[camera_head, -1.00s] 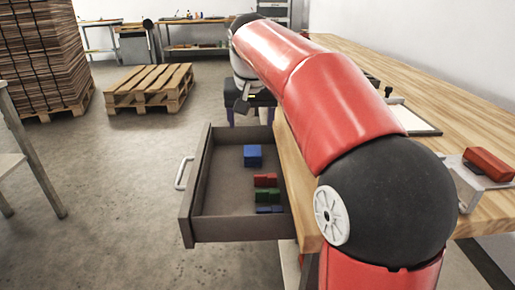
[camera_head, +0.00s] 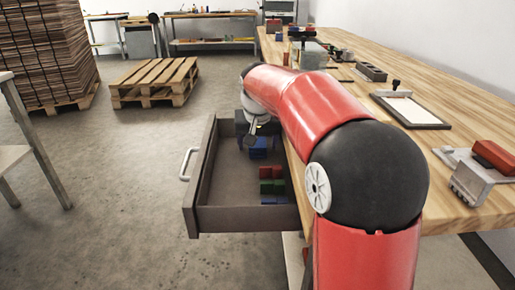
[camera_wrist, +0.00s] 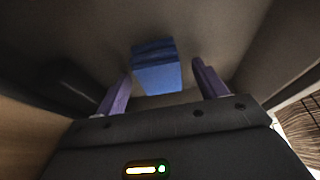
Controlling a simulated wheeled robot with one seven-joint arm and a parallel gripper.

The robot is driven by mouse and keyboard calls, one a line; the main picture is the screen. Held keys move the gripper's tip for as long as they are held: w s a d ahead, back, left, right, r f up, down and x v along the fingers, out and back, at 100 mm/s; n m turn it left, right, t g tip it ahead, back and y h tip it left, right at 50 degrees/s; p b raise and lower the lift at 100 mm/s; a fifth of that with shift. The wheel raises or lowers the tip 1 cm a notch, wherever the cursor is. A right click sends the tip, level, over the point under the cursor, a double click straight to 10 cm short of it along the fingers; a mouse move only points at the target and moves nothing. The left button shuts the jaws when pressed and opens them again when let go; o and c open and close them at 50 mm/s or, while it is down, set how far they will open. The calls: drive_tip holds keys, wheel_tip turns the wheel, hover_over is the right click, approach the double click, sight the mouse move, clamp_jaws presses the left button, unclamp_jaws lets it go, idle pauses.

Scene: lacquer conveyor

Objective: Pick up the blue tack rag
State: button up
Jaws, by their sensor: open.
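The blue tack rag (camera_head: 258,154) looks like a blue folded block lying toward the far end of the open drawer (camera_head: 243,219). My gripper (camera_head: 257,141) is over the far part of the drawer and partly hides the rag in the head view. In the wrist view, the rag (camera_wrist: 157,72) shows ahead, between the lines of the two purple fingers of my gripper (camera_wrist: 162,88). The fingers are spread apart with nothing between them that I can see held. Whether they touch the rag cannot be told.
A red block (camera_head: 271,172), a green block (camera_head: 272,187) and a blue piece (camera_head: 273,200) lie in the drawer's near right corner. The drawer walls surround my gripper. The wooden workbench (camera_head: 455,100) is on the right, with a clamp fixture (camera_head: 478,170) and a framed board (camera_head: 410,110).

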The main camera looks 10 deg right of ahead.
sight(258, 144)
drive_tip(key=c, duration=1.1)
drive_tip(key=shift+o, duration=0.2)
wheel_tip(258, 144, up, 20)
drive_tip(key=p, duration=0.2)
drive_tip(key=shift+p, duration=0.3)
drive_tip(key=o, duration=0.3)
drive_tip(key=shift+c, duration=1)
